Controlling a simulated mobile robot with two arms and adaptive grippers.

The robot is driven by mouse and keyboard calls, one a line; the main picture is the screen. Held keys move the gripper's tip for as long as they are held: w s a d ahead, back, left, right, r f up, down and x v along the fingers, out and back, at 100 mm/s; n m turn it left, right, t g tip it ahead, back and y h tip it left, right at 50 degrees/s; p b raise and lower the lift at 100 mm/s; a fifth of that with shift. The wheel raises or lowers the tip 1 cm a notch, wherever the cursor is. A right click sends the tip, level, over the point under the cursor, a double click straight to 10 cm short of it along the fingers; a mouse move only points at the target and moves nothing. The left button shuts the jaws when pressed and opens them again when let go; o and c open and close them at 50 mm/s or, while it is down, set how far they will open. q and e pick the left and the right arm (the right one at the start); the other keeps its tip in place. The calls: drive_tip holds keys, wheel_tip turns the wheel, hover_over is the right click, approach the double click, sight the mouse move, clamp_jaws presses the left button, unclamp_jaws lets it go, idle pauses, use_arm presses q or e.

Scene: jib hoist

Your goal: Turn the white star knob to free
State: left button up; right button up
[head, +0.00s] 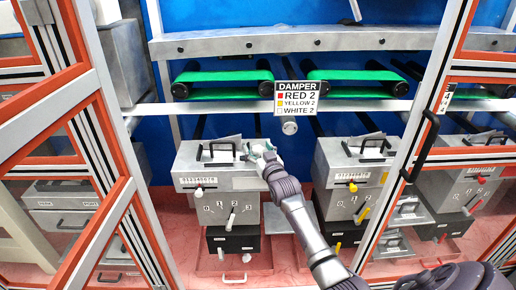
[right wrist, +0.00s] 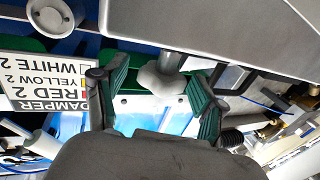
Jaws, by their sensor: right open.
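The white star knob (right wrist: 163,80) shows in the right wrist view, on a short stem coming off a grey box (right wrist: 215,35). My right gripper (right wrist: 157,75) is open, with its green-padded fingers on either side of the knob. A gap shows on both sides, and I cannot tell whether either pad touches it. In the head view my right gripper (head: 262,154) is at the upper right part of the left control box (head: 245,183), and it hides most of the knob. My left gripper is not in view.
A damper sign (head: 297,98) reads red 2, yellow 2, white 2, with a round fitting (head: 289,128) below it. A second control box (head: 340,176) stands to the right. Orange-edged frames (head: 112,190) flank the opening. Green conveyor belts (head: 225,76) run behind.

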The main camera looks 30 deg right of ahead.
drive_tip(key=shift+w, duration=0.1)
drive_tip(key=c, duration=1.2)
drive_tip(key=shift+o, duration=0.2)
